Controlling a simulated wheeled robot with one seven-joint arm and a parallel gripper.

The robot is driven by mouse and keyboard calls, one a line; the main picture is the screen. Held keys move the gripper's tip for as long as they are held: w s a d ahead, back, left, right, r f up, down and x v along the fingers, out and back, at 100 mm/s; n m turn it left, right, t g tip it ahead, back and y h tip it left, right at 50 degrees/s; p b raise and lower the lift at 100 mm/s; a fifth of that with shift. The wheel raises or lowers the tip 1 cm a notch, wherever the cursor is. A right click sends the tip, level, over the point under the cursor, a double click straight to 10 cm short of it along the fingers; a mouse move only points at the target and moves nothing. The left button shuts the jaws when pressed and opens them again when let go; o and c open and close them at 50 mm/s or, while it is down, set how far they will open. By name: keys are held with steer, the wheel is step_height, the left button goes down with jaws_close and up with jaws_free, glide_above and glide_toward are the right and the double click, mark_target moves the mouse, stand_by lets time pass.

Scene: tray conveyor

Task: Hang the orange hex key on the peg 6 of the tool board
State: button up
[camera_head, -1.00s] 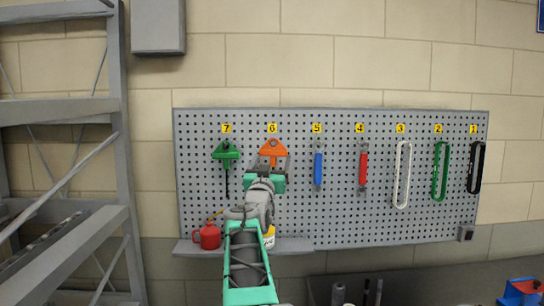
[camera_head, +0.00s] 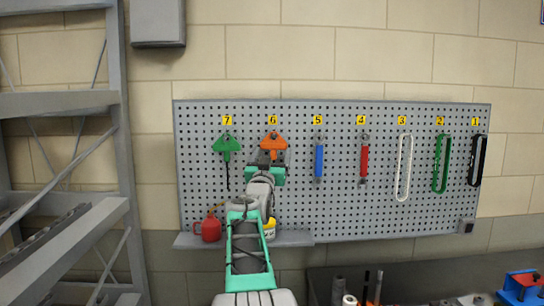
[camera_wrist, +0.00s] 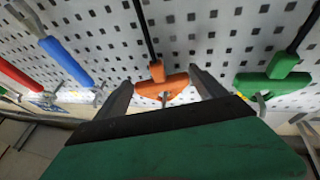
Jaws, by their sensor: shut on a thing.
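The orange hex key (camera_head: 273,143) is against the tool board (camera_head: 335,215), just below the yellow label of peg 6 (camera_head: 273,120). In the wrist view its orange handle (camera_wrist: 160,84) sits between my two fingers, with its dark shaft running along the board. A small metal hook shows at the handle's wide end; I cannot tell whether the handle's hole is fully over it. My gripper (camera_head: 270,156) is shut on the orange hex key from in front and hides its shaft in the head view.
A green hex key (camera_head: 227,144) hangs at peg 7, close on the left. A blue-handled tool (camera_head: 318,162) hangs at peg 5 on the right. A red can (camera_head: 211,229) stands on the shelf (camera_head: 290,239) below. A grey rack (camera_head: 116,130) stands at far left.

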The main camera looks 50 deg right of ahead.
steer(key=o, duration=1.3)
steer(key=shift+f, duration=0.1)
